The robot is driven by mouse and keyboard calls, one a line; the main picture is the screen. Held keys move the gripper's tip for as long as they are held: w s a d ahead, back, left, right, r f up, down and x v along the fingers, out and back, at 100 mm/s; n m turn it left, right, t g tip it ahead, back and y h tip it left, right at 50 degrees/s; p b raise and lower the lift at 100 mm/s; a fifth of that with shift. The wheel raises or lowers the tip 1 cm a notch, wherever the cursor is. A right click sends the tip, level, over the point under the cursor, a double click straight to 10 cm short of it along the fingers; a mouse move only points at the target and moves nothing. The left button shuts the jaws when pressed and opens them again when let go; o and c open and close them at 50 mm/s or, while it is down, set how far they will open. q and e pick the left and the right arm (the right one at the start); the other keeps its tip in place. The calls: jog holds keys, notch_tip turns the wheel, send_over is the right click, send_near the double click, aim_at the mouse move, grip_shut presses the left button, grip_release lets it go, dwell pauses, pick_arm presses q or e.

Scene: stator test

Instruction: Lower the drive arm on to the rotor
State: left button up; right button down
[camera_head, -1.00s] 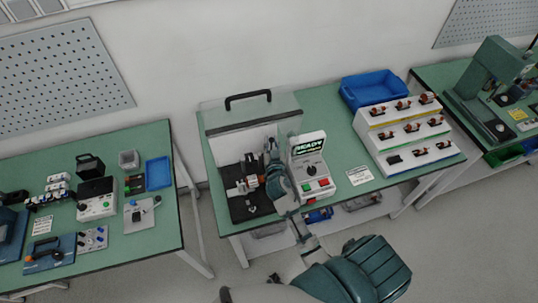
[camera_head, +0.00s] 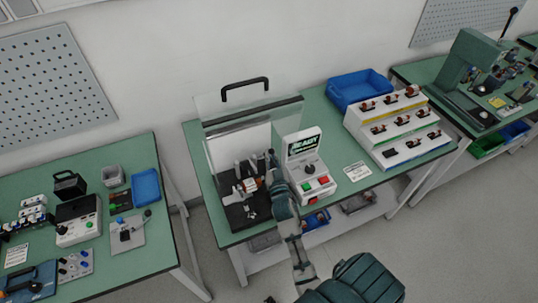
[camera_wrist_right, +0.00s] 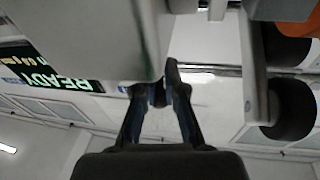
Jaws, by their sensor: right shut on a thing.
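The test fixture stands on a dark base plate (camera_head: 238,217) on the middle bench, with grey metal parts on it. My right gripper (camera_head: 264,163) is at the right side of the fixture, just left of the control box (camera_head: 310,172). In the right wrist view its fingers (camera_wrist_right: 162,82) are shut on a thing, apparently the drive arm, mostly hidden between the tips. A grey bar with black round parts (camera_wrist_right: 292,105) and an orange part (camera_wrist_right: 296,28) shows on the right. My left gripper is not in view.
The control box screen reads READY. A clear guard with a black handle (camera_head: 245,89) stands at the back of the fixture. A blue bin (camera_head: 358,90) and a stepped rack of small parts (camera_head: 400,128) are to the right. The bench by the white card (camera_head: 357,170) is clear.

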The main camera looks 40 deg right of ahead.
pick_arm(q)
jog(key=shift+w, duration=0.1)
pick_arm(e)
jog(key=shift+s+d+r, duration=0.1)
jog(key=shift+d+r, duration=0.1)
jog(key=shift+r, duration=0.25)
dwell(0.5)
jog(key=c, duration=1)
grip_release()
jog(key=shift+s, duration=0.3)
jog(key=shift+f, duration=0.25)
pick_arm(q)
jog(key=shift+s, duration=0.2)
pick_arm(e)
jog(key=v, duration=1.2)
jog(key=shift+r, duration=0.1)
